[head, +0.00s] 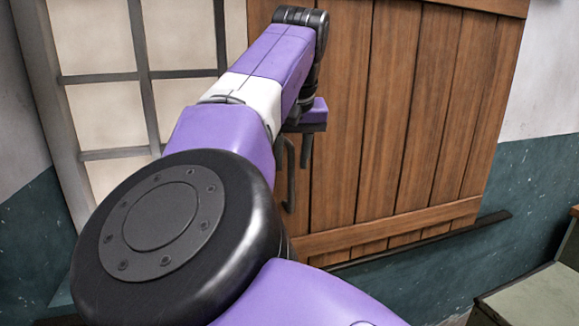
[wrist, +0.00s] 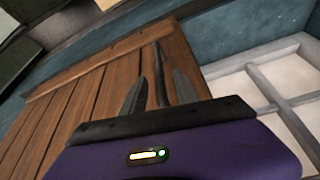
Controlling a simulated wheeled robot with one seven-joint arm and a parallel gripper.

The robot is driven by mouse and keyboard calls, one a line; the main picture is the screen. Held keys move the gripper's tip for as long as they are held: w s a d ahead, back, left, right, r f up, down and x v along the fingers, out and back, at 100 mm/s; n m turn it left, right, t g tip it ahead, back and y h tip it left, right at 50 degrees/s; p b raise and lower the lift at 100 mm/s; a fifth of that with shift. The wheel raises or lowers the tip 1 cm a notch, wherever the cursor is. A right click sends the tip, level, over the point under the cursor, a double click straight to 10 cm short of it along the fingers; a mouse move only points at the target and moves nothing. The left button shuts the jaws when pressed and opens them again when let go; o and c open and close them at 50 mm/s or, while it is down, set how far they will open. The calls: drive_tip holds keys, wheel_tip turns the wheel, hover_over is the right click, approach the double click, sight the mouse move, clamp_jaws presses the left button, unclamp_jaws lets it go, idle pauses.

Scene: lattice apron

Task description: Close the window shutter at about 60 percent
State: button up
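The window shutter (head: 385,130) is a brown plank panel standing right of the light window panes in the head view. In the wrist view the shutter (wrist: 75,110) fills the left side. A dark upright bar handle (head: 291,180) is near its left edge; it also shows in the wrist view (wrist: 160,75). My gripper (head: 300,155) is at the upper part of the handle. In the wrist view my gripper (wrist: 160,88) has its two fingers spread, with the handle between them and gaps visible. My arm hides part of the shutter's left edge.
The window (head: 105,95) with its grey lattice shows panes uncovered at left. A dark rail (head: 430,240) runs under the shutter. A greenish bench-like object (head: 535,300) stands at lower right. The teal and white wall right of the shutter is clear.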

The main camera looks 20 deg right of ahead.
sight(291, 164)
drive_tip(key=shift+p+x, duration=0.3)
drive_tip(key=shift+x, duration=1.55)
clamp_jaws()
